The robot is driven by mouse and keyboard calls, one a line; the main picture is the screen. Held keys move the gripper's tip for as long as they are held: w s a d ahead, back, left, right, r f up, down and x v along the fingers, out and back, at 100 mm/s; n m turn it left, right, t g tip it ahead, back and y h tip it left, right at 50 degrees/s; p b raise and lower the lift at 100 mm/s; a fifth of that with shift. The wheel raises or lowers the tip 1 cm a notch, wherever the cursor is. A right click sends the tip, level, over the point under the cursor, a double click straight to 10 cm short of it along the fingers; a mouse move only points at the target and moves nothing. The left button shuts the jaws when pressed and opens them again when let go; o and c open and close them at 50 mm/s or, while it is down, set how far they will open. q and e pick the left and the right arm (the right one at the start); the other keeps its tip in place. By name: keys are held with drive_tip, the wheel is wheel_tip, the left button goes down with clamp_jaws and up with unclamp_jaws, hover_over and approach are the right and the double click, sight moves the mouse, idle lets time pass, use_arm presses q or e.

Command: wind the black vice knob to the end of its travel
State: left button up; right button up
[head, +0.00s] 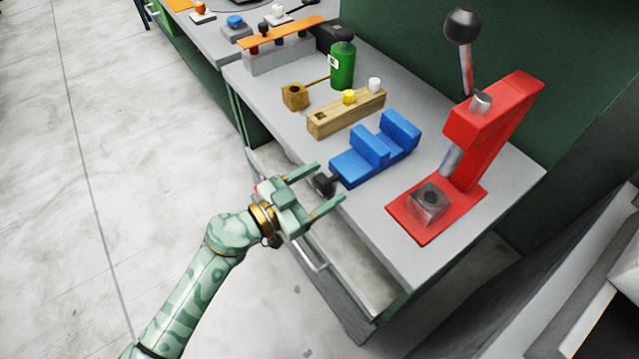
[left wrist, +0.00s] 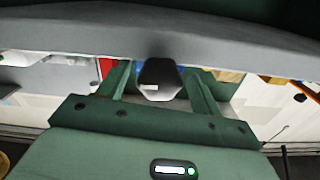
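The blue vice (head: 372,153) sits near the front edge of the grey bench, its two jaws apart. Its black knob (head: 323,184) sticks out at the front end, toward my arm. My left gripper (head: 331,186) is open, with one finger on each side of the knob in the head view. In the left wrist view the black knob (left wrist: 160,78) shows between the two spread fingers (left wrist: 158,85), with clear gaps on both sides. Whether a finger touches the knob cannot be seen. My right gripper is in neither view.
A red press (head: 470,150) with a black-balled lever stands right of the vice. A wooden block (head: 345,116) with yellow and white pegs and a green bottle (head: 342,65) stand behind it. An open drawer (head: 330,262) juts out below the bench edge.

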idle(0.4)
use_arm(q)
drive_tip(key=p+v, duration=0.2)
drive_tip(key=v, duration=1.4)
drive_tip(key=shift+s+a, duration=0.1)
drive_tip(key=shift+a, duration=0.05)
drive_tip(key=shift+c, duration=0.4)
